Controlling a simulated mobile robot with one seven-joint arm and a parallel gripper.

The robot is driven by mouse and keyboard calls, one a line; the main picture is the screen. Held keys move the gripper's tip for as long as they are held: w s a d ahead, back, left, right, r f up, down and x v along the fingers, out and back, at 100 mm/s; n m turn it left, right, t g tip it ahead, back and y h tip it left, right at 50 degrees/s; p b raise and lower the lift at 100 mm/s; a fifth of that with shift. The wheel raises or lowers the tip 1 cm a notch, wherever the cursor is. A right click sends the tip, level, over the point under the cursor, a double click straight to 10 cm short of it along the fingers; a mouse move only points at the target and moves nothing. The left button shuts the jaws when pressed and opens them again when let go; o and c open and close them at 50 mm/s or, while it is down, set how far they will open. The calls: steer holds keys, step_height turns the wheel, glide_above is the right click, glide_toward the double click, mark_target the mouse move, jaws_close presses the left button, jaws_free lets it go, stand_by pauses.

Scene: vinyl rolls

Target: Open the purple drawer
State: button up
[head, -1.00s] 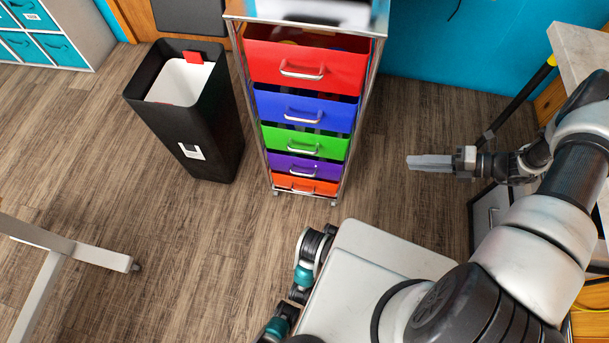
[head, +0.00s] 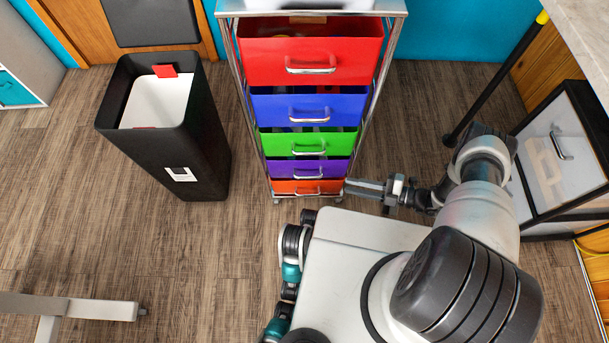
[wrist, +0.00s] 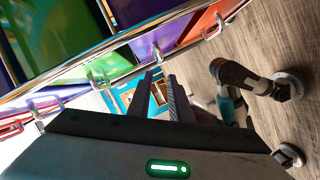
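The purple drawer (head: 300,170) is the fourth from the top in a metal-framed cart, between a green drawer (head: 295,142) and an orange drawer (head: 295,187). Its front lines up with the stack, and it has a silver bar handle (head: 308,175). My gripper (head: 350,188) is low beside the cart's right front edge, right of the handle and apart from it. In the wrist view my gripper (wrist: 161,78) has its two fingers spread with nothing held between them. Drawer fronts and handles pass close beyond the fingers there.
A red drawer (head: 310,60) and a blue drawer (head: 305,106) are above. A black bin (head: 205,140) stands left of the cart. A dark-framed cabinet (head: 560,150) is at the right. Floor is clear between bin and cart.

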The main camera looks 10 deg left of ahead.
mark_target(308, 176)
steer(key=x, duration=1.6)
steer(key=shift+a+f+b, duration=0.1)
steer(key=shift+a+b, duration=0.05)
steer(key=shift+b, duration=0.25)
jaws_close()
